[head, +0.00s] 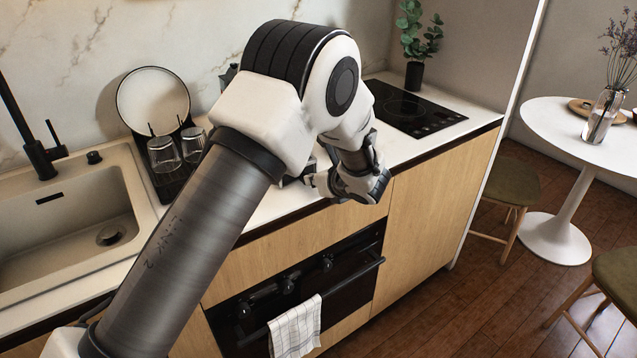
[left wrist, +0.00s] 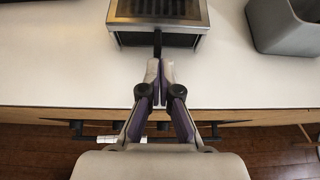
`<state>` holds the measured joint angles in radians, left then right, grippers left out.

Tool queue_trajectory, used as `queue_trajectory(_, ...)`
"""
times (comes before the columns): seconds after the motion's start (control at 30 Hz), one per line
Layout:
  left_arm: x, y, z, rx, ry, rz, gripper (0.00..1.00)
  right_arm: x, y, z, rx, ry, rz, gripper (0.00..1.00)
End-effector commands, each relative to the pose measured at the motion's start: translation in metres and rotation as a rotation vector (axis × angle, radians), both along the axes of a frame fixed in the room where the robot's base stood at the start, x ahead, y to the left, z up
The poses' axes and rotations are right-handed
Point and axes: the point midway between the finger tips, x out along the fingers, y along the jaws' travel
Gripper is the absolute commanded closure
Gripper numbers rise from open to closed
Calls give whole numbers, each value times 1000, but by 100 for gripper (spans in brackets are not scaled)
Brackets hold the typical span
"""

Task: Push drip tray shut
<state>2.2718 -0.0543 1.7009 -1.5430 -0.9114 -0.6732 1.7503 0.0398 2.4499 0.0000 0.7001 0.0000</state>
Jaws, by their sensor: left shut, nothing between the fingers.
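The drip tray (left wrist: 158,30) is at the top of the left wrist view, a metal-framed box with a dark slotted top on the white counter. A short black tab (left wrist: 157,44) sticks out from its front toward me. My left gripper (left wrist: 160,70) is shut and empty, its fingertips at the end of the tab; I cannot tell whether they touch it. In the head view the left gripper (head: 325,183) is at the counter's front edge, and my arm hides the tray and most of its machine. My right gripper is in neither view.
A grey container (left wrist: 284,28) stands on the counter right of the tray. In the head view, a sink (head: 75,215) and two glasses (head: 163,155) are at the left, a black hob (head: 415,108) at the back right. A towel (head: 295,328) hangs on the oven below.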

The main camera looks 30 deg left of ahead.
Motion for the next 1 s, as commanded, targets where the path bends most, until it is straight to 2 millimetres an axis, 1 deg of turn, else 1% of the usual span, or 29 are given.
queue_trajectory(0.27, 1, 2, 0, -1, 0, 1, 100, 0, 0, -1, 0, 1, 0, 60)
queue_trajectory(0.37, 6, 14, -2, -4, -1, 2, 100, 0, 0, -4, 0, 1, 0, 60)
queue_trajectory(0.6, 29, 65, -1, -4, -2, 2, 100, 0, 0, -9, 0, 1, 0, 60)
queue_trajectory(0.7, 34, 79, -1, -2, 0, 2, 100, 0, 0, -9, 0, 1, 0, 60)
queue_trajectory(0.8, 36, 84, 0, 0, 0, 1, 100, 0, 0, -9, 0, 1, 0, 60)
queue_trajectory(1.0, 37, 84, 1, 1, -2, 0, 100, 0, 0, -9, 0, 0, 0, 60)
